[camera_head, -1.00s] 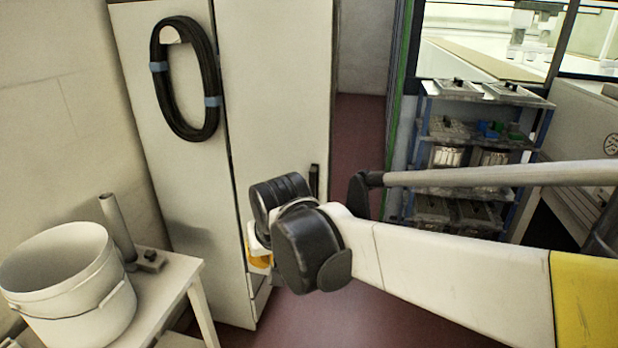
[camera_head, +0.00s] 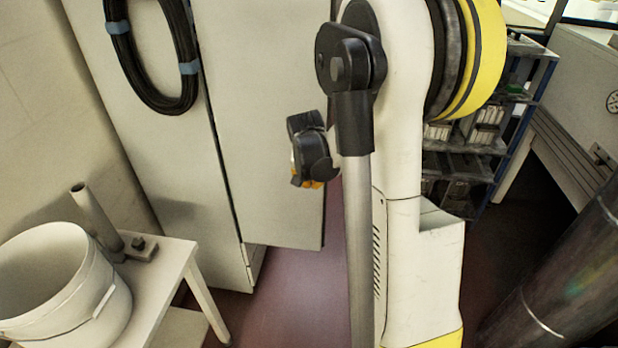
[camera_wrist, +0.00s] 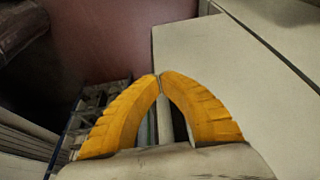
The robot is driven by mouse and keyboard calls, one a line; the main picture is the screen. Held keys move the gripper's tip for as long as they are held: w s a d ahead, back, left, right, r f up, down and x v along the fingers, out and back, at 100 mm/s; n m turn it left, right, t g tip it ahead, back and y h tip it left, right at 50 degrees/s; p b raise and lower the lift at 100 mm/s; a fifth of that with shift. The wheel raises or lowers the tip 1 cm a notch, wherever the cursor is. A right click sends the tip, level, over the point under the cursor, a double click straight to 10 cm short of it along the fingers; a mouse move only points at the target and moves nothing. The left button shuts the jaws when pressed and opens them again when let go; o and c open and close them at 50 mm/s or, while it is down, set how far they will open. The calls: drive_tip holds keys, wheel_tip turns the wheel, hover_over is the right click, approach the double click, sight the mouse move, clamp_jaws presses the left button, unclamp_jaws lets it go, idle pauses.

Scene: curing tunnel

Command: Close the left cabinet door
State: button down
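The white cabinet (camera_head: 150,150) stands at the left in the head view, with a black cable coil on its near panel. A pale door panel (camera_head: 262,120) stands out to the right of it, with floor visible under its lower edge, so it looks open. My gripper (camera_head: 312,184) is in front of this panel, near its lower outer edge. In the wrist view, the orange fingertips (camera_wrist: 160,76) meet with nothing seen between them. A pale panel (camera_wrist: 260,90) fills the right side there, its edge close to the tips. Contact cannot be told. The door's handle is hidden.
A white bucket (camera_head: 60,285) and a pipe piece (camera_head: 95,220) stand on a small table (camera_head: 165,275) at the lower left. A shelf rack (camera_head: 515,130) and a pale bench (camera_head: 590,90) are at the right. Dark red floor (camera_head: 295,300) lies open below the door.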

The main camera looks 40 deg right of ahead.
drive_tip(key=shift+w+d+f+b, duration=0.2)
drive_tip(key=shift+w+d+f, duration=0.15)
drive_tip(key=shift+w+d, duration=0.25)
drive_tip(key=shift+w+d+f+b, duration=0.3)
drive_tip(key=shift+w+d, duration=0.15)
drive_tip(key=shift+d, duration=0.2)
drive_tip(key=shift+w+d+f+b, duration=0.15)
drive_tip(key=shift+w+d+f, duration=0.2)
drive_tip(key=shift+w+d, duration=0.25)
drive_tip(key=shift+d, duration=0.1)
